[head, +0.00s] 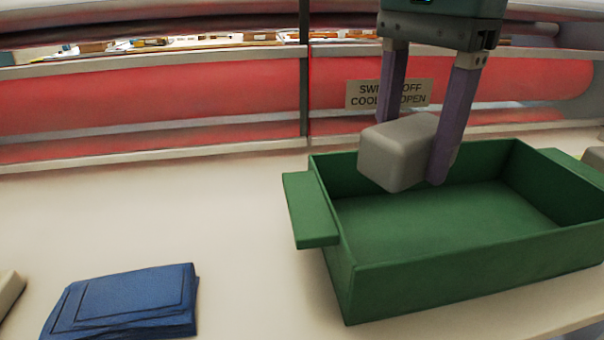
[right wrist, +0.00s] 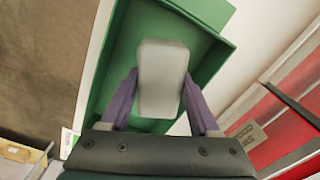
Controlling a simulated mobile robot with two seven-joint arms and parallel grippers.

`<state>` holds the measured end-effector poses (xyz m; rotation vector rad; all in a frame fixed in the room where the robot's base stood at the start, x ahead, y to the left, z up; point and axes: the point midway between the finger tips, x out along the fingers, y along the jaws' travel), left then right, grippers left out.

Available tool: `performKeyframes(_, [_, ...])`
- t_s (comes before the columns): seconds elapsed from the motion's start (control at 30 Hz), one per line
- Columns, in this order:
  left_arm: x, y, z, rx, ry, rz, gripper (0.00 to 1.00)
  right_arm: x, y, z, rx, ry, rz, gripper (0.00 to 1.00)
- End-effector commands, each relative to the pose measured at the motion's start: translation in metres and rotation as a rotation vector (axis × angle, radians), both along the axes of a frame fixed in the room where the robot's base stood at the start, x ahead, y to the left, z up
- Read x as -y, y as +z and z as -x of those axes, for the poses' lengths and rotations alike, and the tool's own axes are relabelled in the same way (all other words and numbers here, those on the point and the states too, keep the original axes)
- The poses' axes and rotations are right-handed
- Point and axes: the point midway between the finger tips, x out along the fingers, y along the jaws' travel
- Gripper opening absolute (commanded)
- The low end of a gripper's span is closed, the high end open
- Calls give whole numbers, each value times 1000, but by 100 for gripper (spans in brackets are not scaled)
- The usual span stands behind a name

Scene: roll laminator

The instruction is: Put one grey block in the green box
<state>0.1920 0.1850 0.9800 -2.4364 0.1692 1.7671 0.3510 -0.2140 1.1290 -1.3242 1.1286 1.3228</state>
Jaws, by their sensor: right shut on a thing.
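A grey block (head: 396,153) is held between the purple fingers of my right gripper (head: 420,150), over the left part of the green box (head: 440,284). In the head view its lower end overlaps the box opening; how high it is above the floor is hard to tell. The right wrist view shows the grey block (right wrist: 161,78) between both fingers of the right gripper (right wrist: 161,95), with the green box (right wrist: 205,60) behind it. The visible box floor is empty. My left gripper is not in view.
A stack of blue folded items (head: 125,300) lies on the pale table (head: 240,240), left of the box. The laminator's red rollers (head: 150,95) and rails run behind, with a sign (head: 362,95). Cut-off objects sit at the left and right edges. Table between stack and box is clear.

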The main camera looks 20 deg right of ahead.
Motion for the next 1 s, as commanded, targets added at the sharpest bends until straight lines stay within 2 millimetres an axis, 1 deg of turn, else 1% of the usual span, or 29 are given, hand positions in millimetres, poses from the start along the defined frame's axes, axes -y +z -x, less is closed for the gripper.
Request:
performKeyframes(0.03, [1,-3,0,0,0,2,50,-1,-12,1,-5,1,-2,0])
performKeyframes(0.1, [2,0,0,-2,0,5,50,0,-23,1,-6,-1,-2,0])
performKeyframes(0.2, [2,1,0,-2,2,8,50,0,-37,1,-3,0,-2,0])
performKeyframes(0.37, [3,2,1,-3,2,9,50,0,-53,1,-3,-1,-1,0])
performKeyframes(0.53, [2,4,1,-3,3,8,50,-1,-78,1,-4,0,-1,0])
performKeyframes(0.63, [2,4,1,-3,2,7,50,0,-85,0,0,0,-1,0])
performKeyframes(0.87, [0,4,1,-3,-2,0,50,0,-86,0,2,0,0,0])
performKeyframes(1.0, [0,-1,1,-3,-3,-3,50,0,-90,0,2,0,0,0])
